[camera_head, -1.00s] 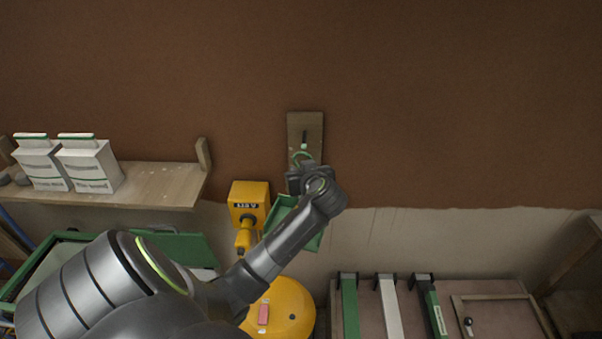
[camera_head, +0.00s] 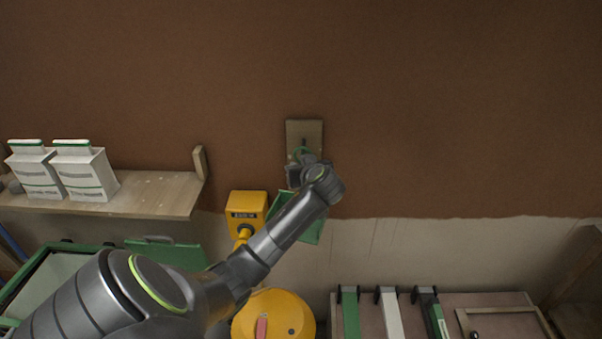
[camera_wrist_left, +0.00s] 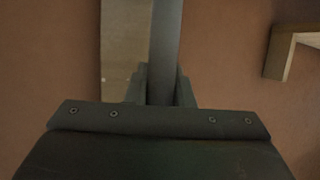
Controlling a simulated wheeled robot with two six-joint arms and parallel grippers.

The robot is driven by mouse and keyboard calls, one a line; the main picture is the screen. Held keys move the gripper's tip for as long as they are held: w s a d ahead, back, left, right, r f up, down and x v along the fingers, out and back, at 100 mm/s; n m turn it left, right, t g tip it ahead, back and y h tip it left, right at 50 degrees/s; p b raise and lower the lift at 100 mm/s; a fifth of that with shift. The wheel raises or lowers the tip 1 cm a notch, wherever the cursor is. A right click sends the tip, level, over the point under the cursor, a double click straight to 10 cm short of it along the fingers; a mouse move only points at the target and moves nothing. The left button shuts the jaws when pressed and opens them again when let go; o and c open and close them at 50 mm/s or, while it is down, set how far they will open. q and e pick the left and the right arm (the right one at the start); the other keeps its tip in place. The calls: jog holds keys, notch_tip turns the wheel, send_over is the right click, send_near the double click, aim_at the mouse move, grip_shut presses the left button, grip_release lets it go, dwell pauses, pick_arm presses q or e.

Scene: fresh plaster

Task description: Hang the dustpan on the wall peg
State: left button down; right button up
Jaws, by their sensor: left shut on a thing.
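The green dustpan (camera_head: 312,232) hangs below my left gripper (camera_head: 303,166), partly hidden behind my forearm. My left gripper is shut on its handle, which shows in the wrist view as a dark bar (camera_wrist_left: 165,45) between the fingers (camera_wrist_left: 160,85). The handle's green loop end shows just above the gripper, in front of the lower part of the wooden peg board (camera_head: 296,129). The small dark peg (camera_head: 304,142) is at or just above the loop. I cannot tell whether the loop is around the peg or only close to it.
A wooden shelf (camera_head: 150,195) with white cartons (camera_head: 86,172) is on the left. A yellow box (camera_head: 246,204) is on the wall beside the dustpan, with a yellow round object (camera_head: 290,312) below. Tools in clips stand at the lower right. The brown wall to the right is clear.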

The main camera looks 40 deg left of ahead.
pick_arm(q)
jog(key=shift+w+a+f+b, duration=0.25)
jog(key=shift+w+a+b, duration=0.6)
jog(key=shift+w, duration=0.15)
dwell(0.3)
jog(key=c, duration=1.2)
grip_release()
jog(key=shift+o, duration=0.2)
jog(key=shift+d, duration=0.1)
jog(key=b+v, duration=0.4)
jog(key=v, duration=1.3)
jog(key=shift+d, duration=0.15)
